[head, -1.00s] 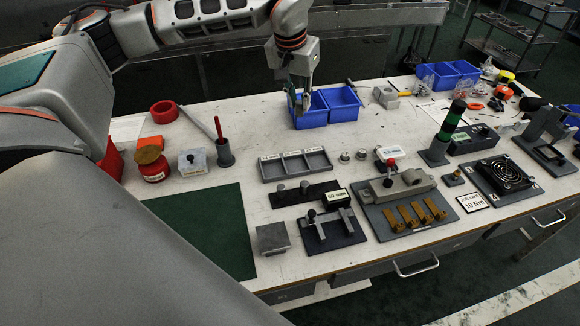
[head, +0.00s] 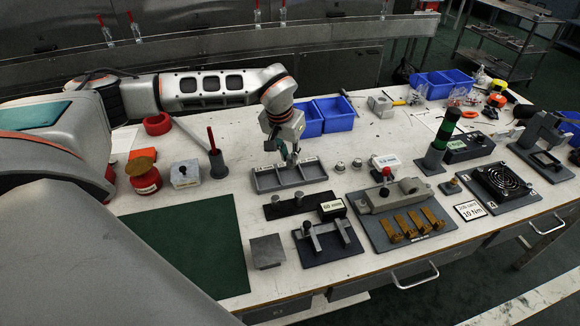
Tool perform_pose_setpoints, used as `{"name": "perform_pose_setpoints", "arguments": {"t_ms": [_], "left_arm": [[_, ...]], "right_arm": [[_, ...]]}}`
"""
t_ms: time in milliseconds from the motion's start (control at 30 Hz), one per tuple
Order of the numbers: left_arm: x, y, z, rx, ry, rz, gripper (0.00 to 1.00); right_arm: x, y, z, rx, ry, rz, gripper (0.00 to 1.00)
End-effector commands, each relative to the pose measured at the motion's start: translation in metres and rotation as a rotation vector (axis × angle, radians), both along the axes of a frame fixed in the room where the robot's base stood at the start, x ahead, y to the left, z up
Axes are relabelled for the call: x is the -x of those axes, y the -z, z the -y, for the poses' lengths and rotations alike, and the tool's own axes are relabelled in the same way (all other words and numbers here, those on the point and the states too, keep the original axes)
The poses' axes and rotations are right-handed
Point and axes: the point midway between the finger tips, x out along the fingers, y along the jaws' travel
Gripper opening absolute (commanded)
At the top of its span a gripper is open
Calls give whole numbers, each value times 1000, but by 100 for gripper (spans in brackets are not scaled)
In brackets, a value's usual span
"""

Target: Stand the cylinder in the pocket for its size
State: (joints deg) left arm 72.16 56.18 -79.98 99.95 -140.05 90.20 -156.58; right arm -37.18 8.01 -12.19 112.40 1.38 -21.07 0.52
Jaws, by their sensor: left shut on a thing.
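A grey tray (head: 293,185) with three pockets in a row lies on the table, with small white labels along its back edge that I cannot read. My left gripper (head: 290,160) points down over the tray's back edge, near the middle pocket. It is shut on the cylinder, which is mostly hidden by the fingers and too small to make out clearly. I cannot tell whether it touches the tray. Two short metal cylinders, one left (head: 340,167) and one right (head: 357,163), stand on the table to the right of the tray. My right gripper is not in view.
Two blue bins (head: 333,114) stand behind the tray. A dark holder with a red-handled tool (head: 217,163) stands to its left. A dark fixture plate (head: 285,205) and a clamp fixture (head: 327,243) lie in front. A green mat (head: 185,245) lies at front left.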

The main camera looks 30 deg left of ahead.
Motion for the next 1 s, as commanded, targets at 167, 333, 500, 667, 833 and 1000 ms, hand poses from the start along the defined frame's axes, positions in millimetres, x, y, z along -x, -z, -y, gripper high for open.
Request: {"name": "perform_pose_setpoints", "arguments": {"t_ms": [167,333,500,667,833,1000], "left_arm": [[1,14,0,0,-1,-2,0],[1,40,1,1,0,-3,0],[-1,43,0,1,0,2,0],[0,43,0,1,0,1,0],[0,46,0,0,0,0,30],[0,46,0,0,0,-1,33]], "right_arm": [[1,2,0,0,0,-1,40],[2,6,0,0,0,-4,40],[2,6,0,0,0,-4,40],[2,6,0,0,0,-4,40],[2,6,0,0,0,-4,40],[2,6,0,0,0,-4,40]]}}
